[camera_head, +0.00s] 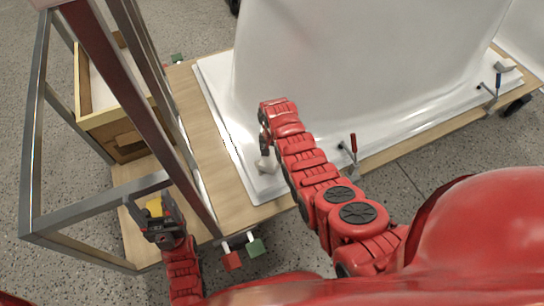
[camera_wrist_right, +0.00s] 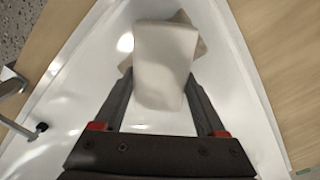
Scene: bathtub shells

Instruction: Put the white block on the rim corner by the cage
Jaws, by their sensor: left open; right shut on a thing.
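The white block (camera_wrist_right: 165,65) is between the fingers of my right gripper (camera_wrist_right: 163,105), which is shut on it. In the right wrist view a pale piece with a different angle shows just beyond the block. I cannot tell whether the block touches it or the rim. In the head view, a pale block shape (camera_head: 264,165) shows beside my right gripper (camera_head: 264,148), over the rim corner (camera_head: 262,192) of the white shell, near the metal cage (camera_head: 38,170). My left gripper (camera_head: 157,215) is open inside the cage's lower front, near a small yellow thing (camera_head: 154,206).
The white shell (camera_head: 330,70) rises behind the rim on a wooden table (camera_head: 215,160). Clamps (camera_head: 350,150) stand along its front edge and another at far right (camera_head: 492,88). A wooden box (camera_head: 110,120) is within the cage. Bare wood lies between cage and rim.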

